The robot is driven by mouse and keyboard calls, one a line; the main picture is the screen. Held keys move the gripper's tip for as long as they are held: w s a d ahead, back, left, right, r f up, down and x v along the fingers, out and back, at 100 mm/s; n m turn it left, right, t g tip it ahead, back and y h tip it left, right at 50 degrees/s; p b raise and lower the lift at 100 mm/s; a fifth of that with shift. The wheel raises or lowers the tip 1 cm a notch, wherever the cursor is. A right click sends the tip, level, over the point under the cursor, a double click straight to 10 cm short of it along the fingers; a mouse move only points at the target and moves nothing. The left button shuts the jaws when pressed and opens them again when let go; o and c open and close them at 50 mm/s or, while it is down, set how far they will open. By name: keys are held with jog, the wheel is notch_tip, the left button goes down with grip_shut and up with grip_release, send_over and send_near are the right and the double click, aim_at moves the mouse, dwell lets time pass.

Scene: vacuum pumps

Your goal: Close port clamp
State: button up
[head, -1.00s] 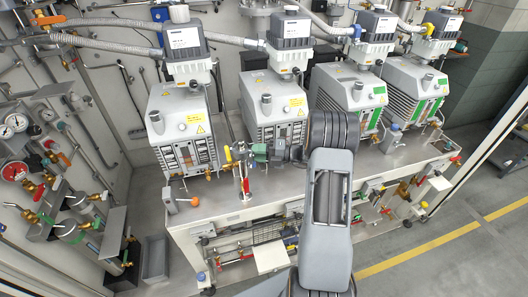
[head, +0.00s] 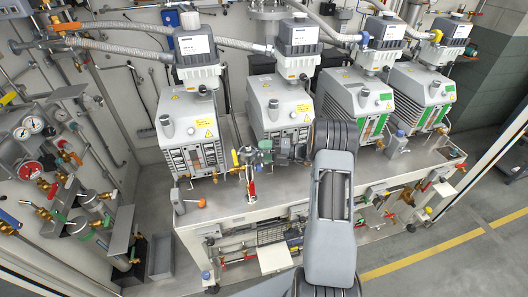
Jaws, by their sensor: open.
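I cannot make out for certain which fitting is the port clamp. A red-handled fitting (head: 251,186) stands upright at the front edge of the bench, between the two left pumps. Close to it are a yellow lever (head: 235,158) and a small green part (head: 265,146). Whether any clamp there is open or closed is too small to tell. My grey arm reaches forward in the middle of the head view, with its dark joint in front of the second and third pumps. My gripper is hidden behind the arm, and the arm covers part of the bench front.
Several grey vacuum pumps (head: 281,106) stand in a row on the metal bench (head: 225,211). An orange-knobbed part (head: 196,203) sits at its left front corner. A gauge panel (head: 38,143) is on the left wall. The floor at the right is clear, with a yellow line (head: 435,252).

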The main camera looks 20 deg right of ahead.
jog(key=shift+d, duration=0.1)
jog(key=b+v, duration=0.3)
jog(key=v, duration=1)
jog(key=shift+s+d, duration=0.2)
jog(key=shift+d, duration=0.1)
